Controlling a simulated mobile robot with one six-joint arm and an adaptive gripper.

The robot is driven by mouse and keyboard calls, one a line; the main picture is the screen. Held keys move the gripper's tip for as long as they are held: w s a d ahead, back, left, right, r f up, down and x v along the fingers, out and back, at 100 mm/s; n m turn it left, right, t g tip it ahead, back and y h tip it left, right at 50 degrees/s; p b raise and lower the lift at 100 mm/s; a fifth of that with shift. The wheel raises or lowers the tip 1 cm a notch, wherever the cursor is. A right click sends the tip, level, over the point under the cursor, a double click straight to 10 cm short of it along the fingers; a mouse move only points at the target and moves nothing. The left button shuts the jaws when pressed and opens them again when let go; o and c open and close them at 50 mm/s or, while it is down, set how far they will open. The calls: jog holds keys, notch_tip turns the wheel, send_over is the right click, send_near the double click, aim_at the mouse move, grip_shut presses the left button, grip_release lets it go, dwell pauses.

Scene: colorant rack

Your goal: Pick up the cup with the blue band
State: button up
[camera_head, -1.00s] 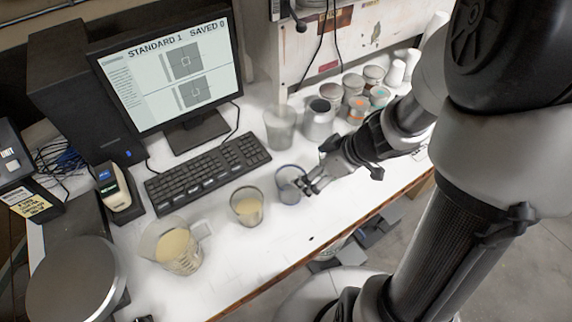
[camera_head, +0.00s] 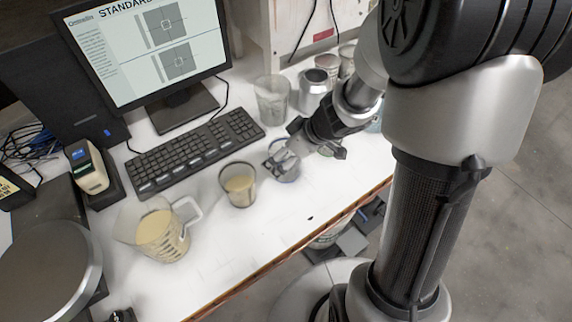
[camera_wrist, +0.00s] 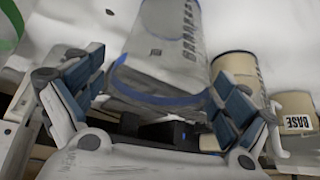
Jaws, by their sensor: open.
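The cup with the blue band (camera_wrist: 165,62) is grey and translucent, with a blue ring at its near rim, and fills the middle of the wrist view. In the head view only a bluish edge of the cup (camera_head: 289,178) shows behind my gripper (camera_head: 281,160). My gripper in the wrist view (camera_wrist: 160,85) is open. Its two dark finger pads stand on either side of the cup's rim, and I cannot tell whether they touch it. The cup stands on the white bench, and its far side is hidden in the head view.
A cup of tan liquid (camera_head: 238,185) stands left of my gripper, with a measuring jug (camera_head: 160,232) further left. A keyboard (camera_head: 196,150) lies behind them. A clear beaker (camera_head: 272,98) and a metal can (camera_head: 313,90) stand behind my gripper. The bench's front edge is close.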

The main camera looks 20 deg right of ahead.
jog(key=b+x, duration=0.1)
jog(key=x, duration=0.2)
jog(key=shift+b, duration=0.3)
jog(key=shift+r, duration=0.1)
jog(key=shift+c, duration=0.5)
jog(key=c, duration=0.7)
jog(key=shift+c, duration=0.2)
